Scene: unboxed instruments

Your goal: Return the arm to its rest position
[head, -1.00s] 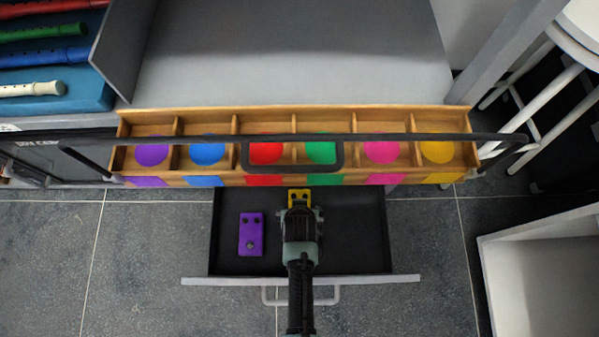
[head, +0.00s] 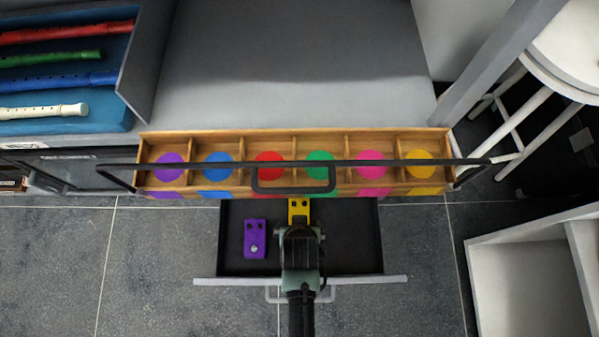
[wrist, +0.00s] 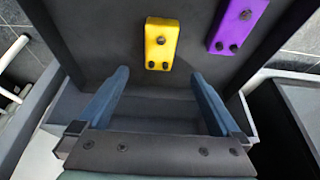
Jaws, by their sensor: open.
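My gripper (head: 300,229) hangs over the open black drawer (head: 348,238) in the head view. In the wrist view its two blue-grey fingers (wrist: 160,95) stand wide apart with nothing between them. A yellow pedal-like block (head: 298,210) lies in the drawer just beyond the gripper, partly covered by it in the head view. It shows whole in the wrist view (wrist: 161,43), beyond the fingertips and apart from them. A purple block (head: 255,239) of the same kind lies in the drawer to the left.
A wooden tray (head: 292,134) with several compartments marked by coloured discs stands behind the drawer, with a dark bar across it. Coloured recorders lie on a blue tray (head: 118,112) at upper left. A white stool (head: 565,60) and a white open box (head: 520,260) are at right.

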